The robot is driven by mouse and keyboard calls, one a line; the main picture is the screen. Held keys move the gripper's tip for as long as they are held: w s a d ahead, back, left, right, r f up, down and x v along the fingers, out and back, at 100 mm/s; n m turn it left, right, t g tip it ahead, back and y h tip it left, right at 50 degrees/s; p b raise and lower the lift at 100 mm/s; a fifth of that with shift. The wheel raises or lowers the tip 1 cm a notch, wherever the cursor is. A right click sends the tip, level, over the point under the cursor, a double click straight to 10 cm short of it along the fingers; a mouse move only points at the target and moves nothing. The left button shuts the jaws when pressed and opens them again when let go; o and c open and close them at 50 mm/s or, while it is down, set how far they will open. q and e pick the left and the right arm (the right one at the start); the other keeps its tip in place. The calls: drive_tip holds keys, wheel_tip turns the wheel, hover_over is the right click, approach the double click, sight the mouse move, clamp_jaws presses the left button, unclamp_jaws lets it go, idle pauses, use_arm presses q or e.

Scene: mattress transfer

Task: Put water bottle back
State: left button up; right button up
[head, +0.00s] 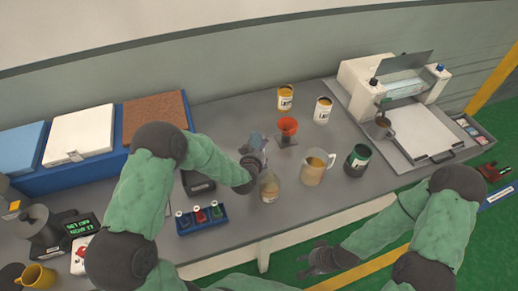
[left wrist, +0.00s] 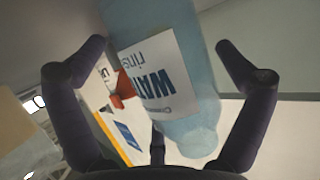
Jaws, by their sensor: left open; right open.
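The water bottle (left wrist: 165,75) is pale blue with a white label and fills the middle of the left wrist view. It sits between the two open fingers of my left gripper (left wrist: 160,80), with visible gaps on both sides. In the head view the bottle (head: 257,141) shows small at the tip of my left arm, partly hidden by the hand, over the grey table. My right gripper (head: 320,260) is open and empty, low in front of the table edge, above the green floor.
A blue rack of small bottles (head: 202,219) is at front left. A white machine (head: 408,105) stands right.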

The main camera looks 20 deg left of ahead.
use_arm(q)
drive_tip(key=shift+r, duration=0.25)
drive_tip(key=p+v, duration=0.1)
drive_tip(key=v, duration=0.6)
drive_tip(key=shift+s, duration=0.25)
idle(1.0)
